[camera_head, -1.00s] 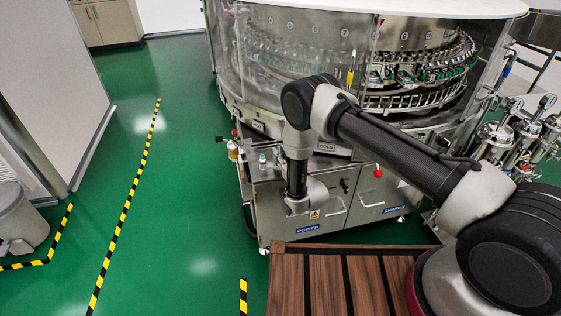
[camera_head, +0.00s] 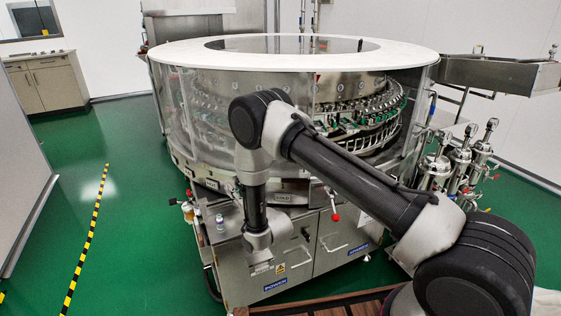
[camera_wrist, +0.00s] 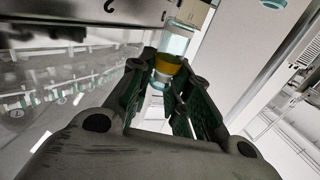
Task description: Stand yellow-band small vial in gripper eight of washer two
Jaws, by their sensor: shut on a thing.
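The yellow-band vial (camera_wrist: 166,66) is in the wrist view, a clear glass body with a yellow band, between the fingers of my gripper (camera_wrist: 161,80). My gripper is shut on it, and its clear part sticks out beyond the fingertips. In the head view my gripper and the vial cannot be made out behind my own arm. The rotary washer (camera_head: 300,58) fills the middle of the head view, with a ring of vial grippers (camera_head: 365,112) behind clear panels. I cannot tell which one is number eight. The wrist view shows part of a blurred ring (camera_wrist: 50,90) at left.
Small bottles (camera_head: 220,222) stand on a ledge at the washer's left front. A red-knobbed lever (camera_head: 335,216) sticks out at its front. Metal filter housings (camera_head: 465,165) stand at right. Green floor (camera_head: 130,210) is free at left.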

